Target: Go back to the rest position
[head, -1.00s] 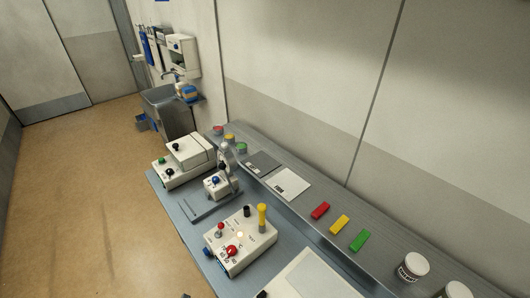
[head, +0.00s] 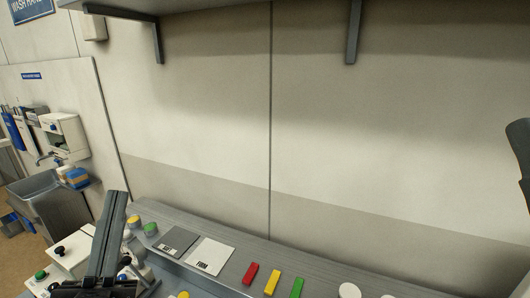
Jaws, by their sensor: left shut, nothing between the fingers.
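My left gripper (head: 115,200) rises from the bottom left of the head view as a dark, narrow pair of fingers pointing up. It is shut and empty. It is in front of the bench and hides part of the white control boxes behind it. A dark part of my own body shows at the right edge. My right gripper cannot be made out.
The grey ledge (head: 320,268) along the wall carries a grey card (head: 176,242), a white card (head: 210,255) and red (head: 250,273), yellow (head: 271,281) and green (head: 296,287) blocks. A shelf (head: 215,5) juts out overhead. A sink (head: 48,205) stands at left.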

